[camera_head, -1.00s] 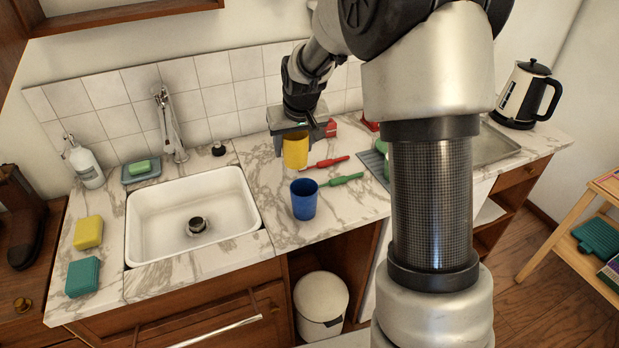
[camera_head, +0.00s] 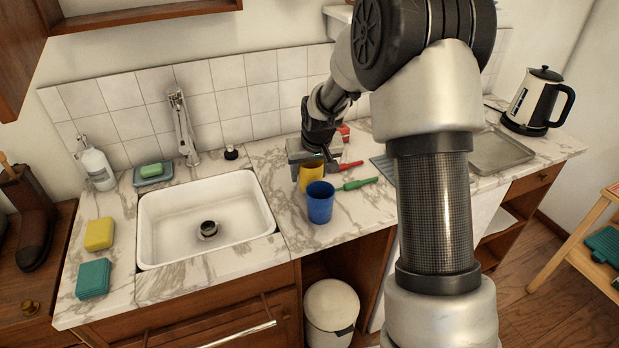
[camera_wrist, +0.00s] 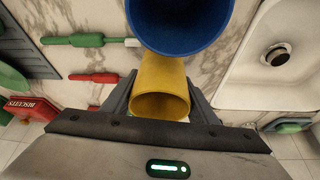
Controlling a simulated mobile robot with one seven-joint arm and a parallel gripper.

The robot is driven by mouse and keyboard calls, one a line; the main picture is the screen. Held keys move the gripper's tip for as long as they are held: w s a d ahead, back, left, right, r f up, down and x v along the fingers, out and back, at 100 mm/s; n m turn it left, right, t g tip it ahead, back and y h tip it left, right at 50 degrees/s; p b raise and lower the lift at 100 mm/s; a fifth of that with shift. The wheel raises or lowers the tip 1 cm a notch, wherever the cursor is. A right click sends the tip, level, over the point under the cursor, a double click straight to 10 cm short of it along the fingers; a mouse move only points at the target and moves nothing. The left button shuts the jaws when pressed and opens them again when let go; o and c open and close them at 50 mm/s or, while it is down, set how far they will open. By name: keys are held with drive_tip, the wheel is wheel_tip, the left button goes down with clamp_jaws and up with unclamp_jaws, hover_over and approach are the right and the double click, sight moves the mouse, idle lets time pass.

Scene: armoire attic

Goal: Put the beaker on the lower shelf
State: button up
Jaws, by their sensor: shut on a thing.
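A yellow cup (camera_head: 312,178) is between the fingers of my gripper (camera_head: 309,162), over the counter behind the blue cup. In the wrist view the two fingers of my gripper (camera_wrist: 158,92) flank the yellow cup (camera_wrist: 160,85) and are shut on it. Its open rim faces the wrist camera. A blue cup (camera_head: 320,207) stands upright on the counter, just in front of it; it also shows in the wrist view (camera_wrist: 180,22). I cannot tell whether the yellow cup touches the counter or the blue cup. No label tells which cup is the beaker.
A white sink (camera_head: 208,215) is to the left. Red (camera_head: 351,165) and green (camera_head: 357,184) handled tools lie to the right. A red biscuit box (camera_wrist: 28,108) is near the backsplash. A wooden wall shelf (camera_head: 150,15) hangs top left. A bin (camera_head: 330,306) stands under the counter.

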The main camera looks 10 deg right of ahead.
drive_tip(key=shift+f, duration=0.85)
drive_tip(key=shift+f, duration=0.1)
drive_tip(key=o, duration=0.6)
drive_tip(key=shift+f, duration=0.1)
drive_tip(key=o, duration=0.5)
